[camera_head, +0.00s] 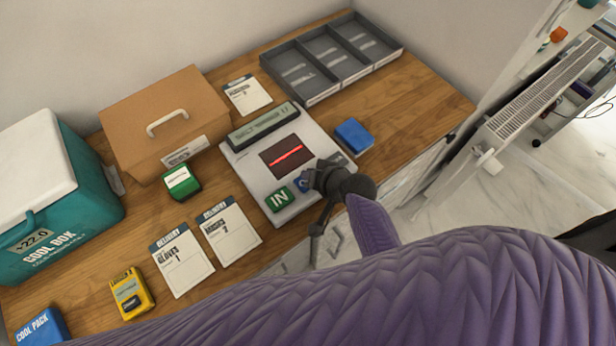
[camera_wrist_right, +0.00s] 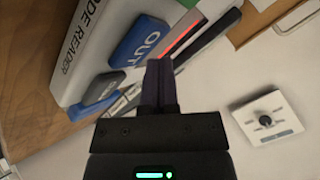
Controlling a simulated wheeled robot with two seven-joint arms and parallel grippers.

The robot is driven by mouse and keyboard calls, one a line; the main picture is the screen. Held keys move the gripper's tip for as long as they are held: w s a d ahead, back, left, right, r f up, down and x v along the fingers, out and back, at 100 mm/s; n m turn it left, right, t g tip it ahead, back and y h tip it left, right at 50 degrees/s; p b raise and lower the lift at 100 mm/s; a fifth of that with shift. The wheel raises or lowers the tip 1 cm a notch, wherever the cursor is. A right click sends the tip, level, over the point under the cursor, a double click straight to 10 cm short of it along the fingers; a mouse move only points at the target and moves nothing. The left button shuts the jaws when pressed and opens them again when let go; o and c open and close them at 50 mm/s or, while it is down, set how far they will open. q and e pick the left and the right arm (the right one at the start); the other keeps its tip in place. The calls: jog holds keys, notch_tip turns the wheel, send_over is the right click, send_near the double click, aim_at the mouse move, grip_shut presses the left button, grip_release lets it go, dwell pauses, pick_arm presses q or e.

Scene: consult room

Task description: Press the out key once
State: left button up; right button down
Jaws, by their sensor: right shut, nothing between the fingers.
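The code reader (camera_head: 237,163) is a pale box on the wooden desk, with a display and a dark scan window (camera_head: 287,157) showing a red line. Its green IN key (camera_head: 279,199) is in plain view. The blue OUT key (camera_head: 301,184) is mostly hidden behind my right gripper (camera_head: 312,179) in the head view. In the right wrist view the OUT key (camera_wrist_right: 140,42) shows clearly, just beyond and left of the shut fingertips (camera_wrist_right: 159,66). I cannot tell whether they touch it. My right gripper is shut and empty. My left gripper is not in view.
A blue box (camera_head: 353,136) lies right of the reader. A grey divided tray (camera_head: 312,93), a cardboard box (camera_head: 160,115) and a teal cool box (camera_head: 60,210) stand behind and left. Delivery cards (camera_head: 182,262), a green box (camera_head: 181,182) and a yellow box (camera_head: 131,293) lie left.

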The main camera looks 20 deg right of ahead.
jog(key=shift+f, duration=0.3)
jog(key=shift+f+b, duration=0.55)
dwell(0.5)
jog(key=shift+r, duration=0.15)
jog(key=shift+r+p, duration=0.85)
jog(key=shift+p, duration=0.15)
notch_tip(320, 180, up, 5)
jog(key=p, duration=0.5)
jog(key=shift+r, duration=0.1)
